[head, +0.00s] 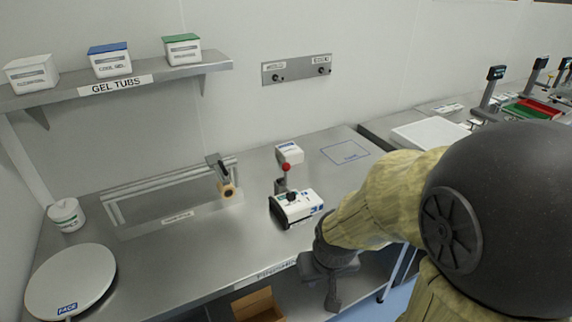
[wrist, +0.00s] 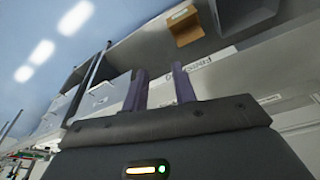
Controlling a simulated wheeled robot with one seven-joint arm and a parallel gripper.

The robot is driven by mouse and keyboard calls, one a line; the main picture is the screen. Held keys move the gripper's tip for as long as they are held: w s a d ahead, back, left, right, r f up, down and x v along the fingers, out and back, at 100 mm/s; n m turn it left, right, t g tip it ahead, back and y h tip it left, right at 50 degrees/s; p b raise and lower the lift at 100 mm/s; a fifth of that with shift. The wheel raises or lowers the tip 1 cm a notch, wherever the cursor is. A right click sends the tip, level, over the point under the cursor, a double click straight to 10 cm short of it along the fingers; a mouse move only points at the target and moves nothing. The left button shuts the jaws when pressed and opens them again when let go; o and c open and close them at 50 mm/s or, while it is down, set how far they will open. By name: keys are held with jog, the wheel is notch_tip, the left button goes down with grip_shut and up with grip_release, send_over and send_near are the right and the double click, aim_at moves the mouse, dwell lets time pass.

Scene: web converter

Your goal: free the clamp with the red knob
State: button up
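The red knob (head: 286,167) tops a short grey clamp post (head: 281,186) on the steel bench. The clamp stands just behind a white device with a black knob and black front (head: 297,208); its lower part is partly hidden by it. My gripper (head: 326,288) hangs at the bench's front edge, to the right of and nearer than the clamp, apart from it. In the wrist view my gripper (wrist: 161,88) shows two dark purple fingers spread apart with nothing between them. The clamp cannot be made out in the wrist view.
A long metal frame (head: 170,197) with a tape roll (head: 227,190) stands left of the clamp. A small white box (head: 289,153) is behind it. A round white plate (head: 71,281) sits front left. A cardboard box (head: 257,305) lies below the bench.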

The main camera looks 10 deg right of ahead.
jog(key=shift+w+f, duration=0.1)
jog(key=shift+w, duration=0.05)
jog(key=c, duration=0.3)
jog(key=w+d+f+t+b, duration=0.1)
jog(key=w+t, duration=0.1)
jog(key=w, duration=0.2)
jog(key=w+d+f+m+t+b, duration=0.1)
jog(key=w+f+t+b, duration=0.1)
jog(key=w, duration=0.3)
jog(key=w+d+f+m+t+h+b, duration=0.1)
jog(key=w+f+t+b, duration=0.1)
jog(key=w, duration=0.2)
jog(key=shift+w+d+f, duration=0.15)
jog(key=shift+w+f, duration=0.05)
jog(key=shift+f, duration=0.05)
grip_shut()
jog(key=w+a+r+n+t+y+b, duration=0.1)
jog(key=w+n+t+y+b, duration=0.1)
jog(key=w+t+b, duration=0.5)
jog(key=shift+w+a+n+t+y+b, duration=0.35)
jog(key=shift+w+t+y, duration=0.25)
jog(key=shift+w+t, duration=1.35)
jog(key=shift+s+d+t, duration=0.1)
jog(key=shift+s+t, duration=0.15)
jog(key=shift+s, duration=0.05)
